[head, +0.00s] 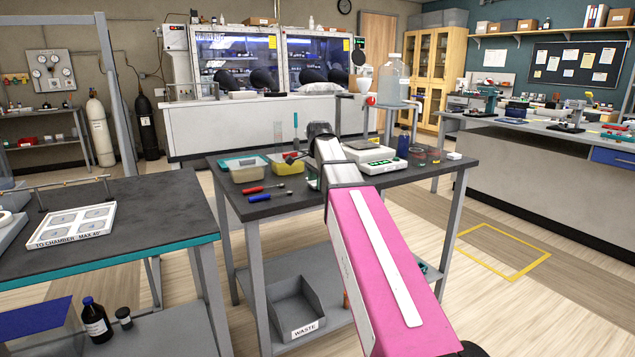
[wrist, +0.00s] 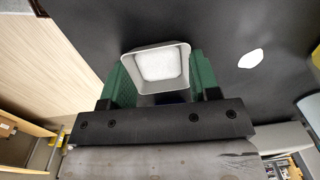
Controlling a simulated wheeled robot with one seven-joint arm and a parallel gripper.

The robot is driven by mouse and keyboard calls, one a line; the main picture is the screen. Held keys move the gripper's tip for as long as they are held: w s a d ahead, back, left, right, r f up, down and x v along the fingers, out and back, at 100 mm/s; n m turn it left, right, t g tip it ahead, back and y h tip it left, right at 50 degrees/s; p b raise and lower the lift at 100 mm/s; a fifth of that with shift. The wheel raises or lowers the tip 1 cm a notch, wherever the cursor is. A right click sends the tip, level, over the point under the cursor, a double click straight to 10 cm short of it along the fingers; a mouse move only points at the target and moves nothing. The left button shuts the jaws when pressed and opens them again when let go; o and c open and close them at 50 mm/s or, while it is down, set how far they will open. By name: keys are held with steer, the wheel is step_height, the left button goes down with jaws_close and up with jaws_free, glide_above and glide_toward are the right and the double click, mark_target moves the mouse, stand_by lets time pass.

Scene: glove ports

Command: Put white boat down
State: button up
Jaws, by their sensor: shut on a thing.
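The white boat (wrist: 158,66) is a small square dish with a pale grey rim and a white inside. It sits between the two green fingers of my gripper (wrist: 156,82) in the wrist view, and my gripper is shut on it. The black table top (wrist: 95,25) shows beneath and around it. I cannot tell whether the boat touches the table or hangs above it. In the head view my pink arm hides the boat and most of my gripper.
A small white piece (wrist: 250,59) lies right of the boat in the wrist view. In the head view the dark table (head: 300,205) carries a balance (head: 375,157), a yellowish tub (head: 250,169), a red-handled tool (head: 264,188) and a blue-handled tool (head: 268,196). A waste bin (head: 304,318) is below.

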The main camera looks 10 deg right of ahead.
steer(key=shift+f, duration=0.15)
steer(key=o, duration=0.9)
step_height(320, 180, up, 12)
steer(key=shift+s+d+r, duration=0.15)
steer(key=shift+s+r, duration=0.05)
steer(key=shift+s, duration=0.05)
